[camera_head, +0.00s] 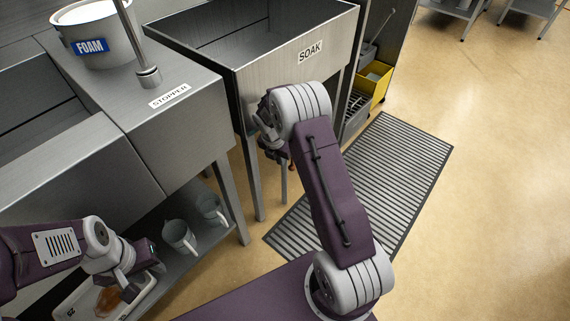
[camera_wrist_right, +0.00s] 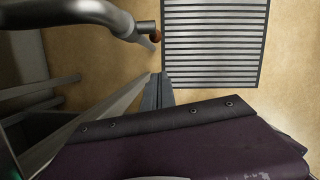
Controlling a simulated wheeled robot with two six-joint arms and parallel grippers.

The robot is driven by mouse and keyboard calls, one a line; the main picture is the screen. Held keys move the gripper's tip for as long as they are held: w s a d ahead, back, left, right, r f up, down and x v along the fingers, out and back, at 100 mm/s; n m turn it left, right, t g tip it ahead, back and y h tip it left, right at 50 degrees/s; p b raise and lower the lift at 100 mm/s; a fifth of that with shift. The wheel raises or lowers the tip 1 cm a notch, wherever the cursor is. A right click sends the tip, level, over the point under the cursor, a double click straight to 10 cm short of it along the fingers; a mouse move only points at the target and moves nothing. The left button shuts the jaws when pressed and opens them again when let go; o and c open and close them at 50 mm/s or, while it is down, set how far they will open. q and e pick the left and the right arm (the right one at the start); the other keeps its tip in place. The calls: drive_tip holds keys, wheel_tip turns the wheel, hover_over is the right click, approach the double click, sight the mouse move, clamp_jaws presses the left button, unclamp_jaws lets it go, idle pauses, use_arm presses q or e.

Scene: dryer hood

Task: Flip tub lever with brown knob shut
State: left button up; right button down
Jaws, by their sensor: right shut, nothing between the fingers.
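The soak tub (camera_head: 270,85) is a steel basin labelled SOAK. A small brown knob (camera_head: 291,165) shows below its front, beside my right arm; most of its lever is hidden in the head view. In the right wrist view, the brown knob (camera_wrist_right: 157,36) sits at the end of a curved grey metal pipe or lever (camera_wrist_right: 95,10). My right gripper (camera_wrist_right: 158,92) is shut and empty, apart from the knob, which appears above the fingertips in that picture. My left gripper (camera_head: 140,262) is at lower left, over the lower shelf; its jaws are unclear.
A foam tub (camera_head: 98,40) stands on the steel counter near the STOPPER label (camera_head: 170,96). Jugs (camera_head: 180,235) and a tray (camera_head: 75,300) are on the lower shelf. A tub leg (camera_head: 248,175) stands near my right arm. A slatted floor mat (camera_head: 385,170) lies at right.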

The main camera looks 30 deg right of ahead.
drive_tip(key=b, duration=0.6)
approach(290, 169)
wheel_tip(290, 169, down, 5)
drive_tip(key=s+a, duration=0.2)
drive_tip(key=shift+w+d+b, duration=0.85)
drive_tip(key=shift+w+d, duration=0.45)
drive_tip(key=shift+d, duration=0.3)
